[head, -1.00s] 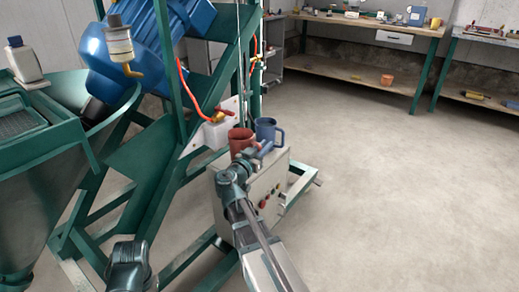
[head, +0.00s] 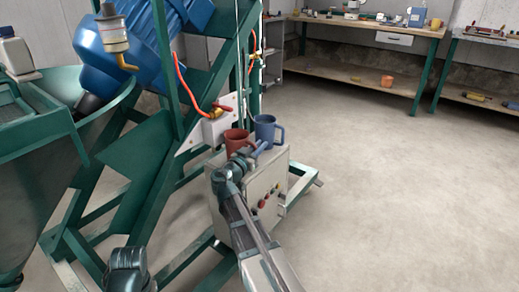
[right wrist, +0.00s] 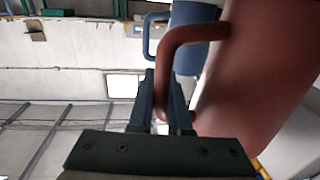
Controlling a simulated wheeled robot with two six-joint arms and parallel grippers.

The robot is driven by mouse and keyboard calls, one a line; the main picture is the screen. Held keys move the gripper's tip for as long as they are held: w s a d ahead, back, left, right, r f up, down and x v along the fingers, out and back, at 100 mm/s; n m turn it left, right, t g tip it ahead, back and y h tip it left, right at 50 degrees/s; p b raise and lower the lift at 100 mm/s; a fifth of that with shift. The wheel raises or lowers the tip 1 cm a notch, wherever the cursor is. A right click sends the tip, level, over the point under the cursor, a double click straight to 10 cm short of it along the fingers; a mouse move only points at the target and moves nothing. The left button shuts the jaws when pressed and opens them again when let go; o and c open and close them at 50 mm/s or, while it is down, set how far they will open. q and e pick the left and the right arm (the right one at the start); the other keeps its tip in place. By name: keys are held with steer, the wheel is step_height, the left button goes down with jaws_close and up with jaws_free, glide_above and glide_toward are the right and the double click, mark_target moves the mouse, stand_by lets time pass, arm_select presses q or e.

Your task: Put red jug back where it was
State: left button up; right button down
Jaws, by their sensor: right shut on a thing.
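The red jug (head: 237,141) is at the top of the grey control box, left of the blue jug (head: 265,131). I cannot tell whether its base rests on the box. My right gripper (head: 247,153) is at the jug's near right side. In the right wrist view, the red jug (right wrist: 262,75) fills the right side, and my right gripper's fingers (right wrist: 168,105) are shut on its handle. The blue jug (right wrist: 190,40) shows behind it there.
The grey control box (head: 262,188) has buttons on its front. A green frame (head: 150,165) and a valve box with a red hose (head: 213,130) stand close by on the left. Open floor (head: 400,180) lies to the right. A workbench (head: 370,27) stands at the back.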

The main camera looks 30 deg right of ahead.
steer(key=shift+f, duration=0.2)
steer(key=c, duration=0.9)
jaws_free()
steer(key=shift+o, duration=0.2)
steer(key=shift+r, duration=0.15)
steer(key=shift+s+a+r, duration=0.1)
steer(key=shift+a, duration=0.05)
steer(key=v, duration=1.1)
steer(key=shift+s+a, duration=0.15)
steer(key=shift+a, duration=0.15)
